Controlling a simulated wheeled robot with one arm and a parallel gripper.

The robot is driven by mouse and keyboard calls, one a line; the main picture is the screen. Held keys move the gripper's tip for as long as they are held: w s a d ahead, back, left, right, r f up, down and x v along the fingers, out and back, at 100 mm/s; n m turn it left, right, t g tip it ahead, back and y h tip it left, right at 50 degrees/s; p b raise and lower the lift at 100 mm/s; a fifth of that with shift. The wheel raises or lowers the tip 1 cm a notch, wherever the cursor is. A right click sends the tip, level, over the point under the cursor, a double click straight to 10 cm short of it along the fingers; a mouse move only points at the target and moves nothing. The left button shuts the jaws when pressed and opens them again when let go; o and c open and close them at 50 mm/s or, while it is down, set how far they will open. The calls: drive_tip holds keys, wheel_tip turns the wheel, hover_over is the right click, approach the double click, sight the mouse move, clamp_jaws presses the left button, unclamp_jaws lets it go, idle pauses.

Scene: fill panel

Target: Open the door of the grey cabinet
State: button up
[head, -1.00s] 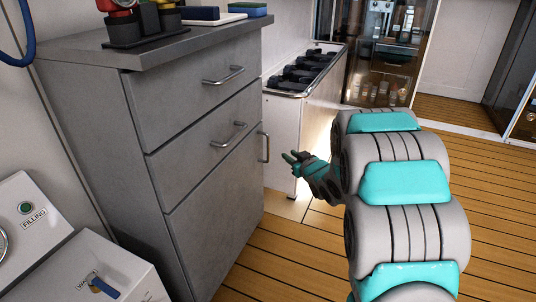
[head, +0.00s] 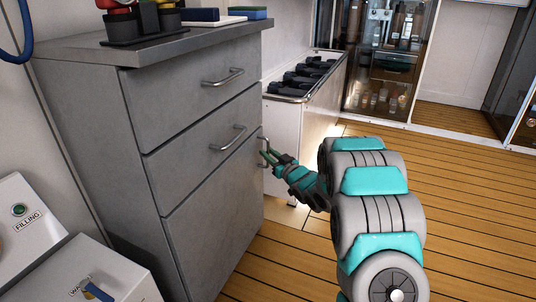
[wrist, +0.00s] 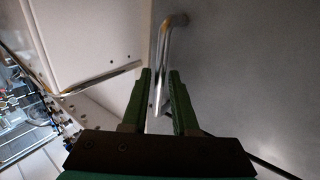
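The grey cabinet (head: 85,150) stands at the left in the head view. Its lower door (head: 215,215) is shut and has a vertical bar handle (head: 264,141) at its upper right edge. My gripper (head: 268,156) is at this handle, its fingertips overlapping it in the head view. In the wrist view my gripper (wrist: 161,75) is open, and the shiny handle (wrist: 166,38) runs down into the gap between the two green fingers. I cannot tell whether either finger touches it.
Two drawers with bar handles (head: 223,77) (head: 228,138) sit above the door, both shut. A white unit with a dark-topped tray (head: 302,75) stands just beyond the cabinet. Wooden floor (head: 465,195) is clear at the right. White machines (head: 85,270) stand at front left.

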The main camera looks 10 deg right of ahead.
drive_tip(key=shift+w+a+r, duration=0.1)
drive_tip(key=shift+w+a, duration=0.05)
drive_tip(key=shift+w, duration=0.15)
clamp_jaws()
idle(1.3)
